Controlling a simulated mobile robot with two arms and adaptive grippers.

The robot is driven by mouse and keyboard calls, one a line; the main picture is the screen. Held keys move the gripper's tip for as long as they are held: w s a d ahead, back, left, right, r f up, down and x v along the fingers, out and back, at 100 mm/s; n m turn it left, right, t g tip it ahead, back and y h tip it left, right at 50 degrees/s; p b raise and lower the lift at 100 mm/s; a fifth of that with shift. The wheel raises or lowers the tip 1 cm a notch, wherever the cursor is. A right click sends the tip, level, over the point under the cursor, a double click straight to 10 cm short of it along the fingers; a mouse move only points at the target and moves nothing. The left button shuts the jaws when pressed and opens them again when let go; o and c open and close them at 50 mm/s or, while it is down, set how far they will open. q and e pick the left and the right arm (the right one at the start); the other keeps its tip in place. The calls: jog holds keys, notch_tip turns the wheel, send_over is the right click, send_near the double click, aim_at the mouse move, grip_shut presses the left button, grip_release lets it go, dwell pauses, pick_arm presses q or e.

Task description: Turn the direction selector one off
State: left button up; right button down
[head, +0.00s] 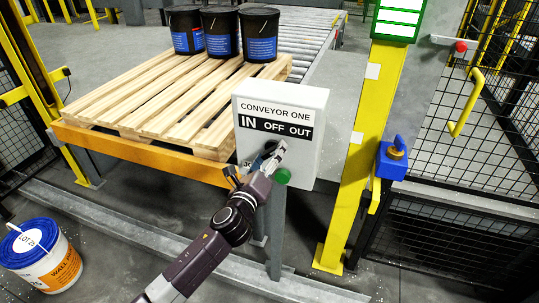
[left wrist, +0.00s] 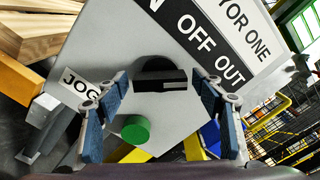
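The direction selector (left wrist: 160,78) is a black knob with a raised bar on a light grey box (head: 310,160) labelled "CONVEYOR ONE". Its labels (left wrist: 205,42) read "IN", "OFF" and "OUT". In the left wrist view the bar lies slanted to the panel, apparently along the line toward the OUT side; which end points is unclear. My right gripper is out of view.
A green button (left wrist: 135,129) sits below the knob, close to the fingers, and a "JOG" label (left wrist: 82,86) is beside it. A wooden pallet (head: 165,105) with several black pails stands behind left. A yellow post (head: 365,140) stands right of the box. A white pail (head: 45,262) is on the floor.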

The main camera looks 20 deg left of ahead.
pick_arm(q)
jog(key=c, duration=1)
jog(key=shift+n, duration=0.3)
jog(key=n, duration=0.4)
jog(key=shift+n, duration=2.1)
jog(key=o, duration=1.2)
jog(key=s, duration=1.2)
jog(key=shift+a, duration=0.2)
